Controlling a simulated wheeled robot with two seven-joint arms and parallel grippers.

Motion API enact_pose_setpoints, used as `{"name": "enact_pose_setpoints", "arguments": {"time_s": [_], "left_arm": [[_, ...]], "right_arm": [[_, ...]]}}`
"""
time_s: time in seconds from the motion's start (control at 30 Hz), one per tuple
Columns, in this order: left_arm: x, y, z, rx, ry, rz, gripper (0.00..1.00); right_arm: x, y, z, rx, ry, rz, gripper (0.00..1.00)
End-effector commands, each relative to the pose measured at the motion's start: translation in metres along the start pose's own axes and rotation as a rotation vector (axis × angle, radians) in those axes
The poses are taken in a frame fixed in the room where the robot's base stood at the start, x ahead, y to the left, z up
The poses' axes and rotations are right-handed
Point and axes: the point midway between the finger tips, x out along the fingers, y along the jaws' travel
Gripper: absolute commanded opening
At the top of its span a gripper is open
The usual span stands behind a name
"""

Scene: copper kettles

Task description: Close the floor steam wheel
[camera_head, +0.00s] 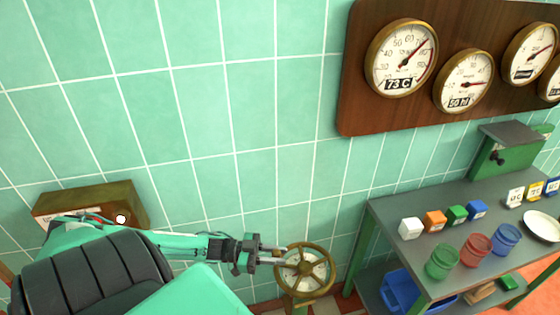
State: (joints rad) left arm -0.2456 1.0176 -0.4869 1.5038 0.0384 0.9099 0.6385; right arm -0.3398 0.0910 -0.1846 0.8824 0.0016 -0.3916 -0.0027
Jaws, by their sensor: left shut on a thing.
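The floor steam wheel (328,272) is a brass-coloured handwheel with spokes and a pale centre. It stands low against the tiled wall, left of the grey table, on a post whose lower part runs out of the picture. My left arm reaches in from the left, and my left gripper (276,256) is at the wheel's left side. Its fingers are shut on the left part of the rim. The exact contact between fingers and rim is small and hard to make out. My right gripper is not in view.
A grey table (400,240) on green legs stands close right of the wheel, holding coloured cubes, glass cups (475,249) and a plate. A blue bin (400,292) sits beneath. Gauges (402,58) hang on a wooden board.

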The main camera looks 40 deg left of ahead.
Motion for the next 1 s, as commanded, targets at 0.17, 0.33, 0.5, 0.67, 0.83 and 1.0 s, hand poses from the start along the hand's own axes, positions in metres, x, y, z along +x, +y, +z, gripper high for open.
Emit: {"name": "enact_pose_setpoints", "arguments": {"time_s": [0.17, 0.33, 0.5, 0.67, 0.83, 1.0], "left_arm": [[0.001, -0.010, 0.002, 0.000, 0.000, -0.011, 0.00], [0.003, -0.016, 0.001, 0.000, 0.000, -0.012, 0.00], [0.004, -0.019, 0.000, 0.000, 0.000, -0.013, 0.00], [0.004, -0.020, 0.000, 0.000, 0.000, -0.013, 0.00], [0.004, -0.020, 0.000, 0.000, 0.000, -0.014, 0.00], [0.004, -0.020, 0.000, 0.000, 0.001, -0.014, 0.28]], "right_arm": [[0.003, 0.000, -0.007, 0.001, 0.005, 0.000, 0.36], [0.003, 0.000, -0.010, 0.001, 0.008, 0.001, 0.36], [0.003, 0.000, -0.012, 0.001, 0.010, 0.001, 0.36], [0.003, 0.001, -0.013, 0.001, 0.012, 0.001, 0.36], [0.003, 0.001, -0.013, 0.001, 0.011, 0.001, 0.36], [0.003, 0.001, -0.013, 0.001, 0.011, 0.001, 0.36]]}}
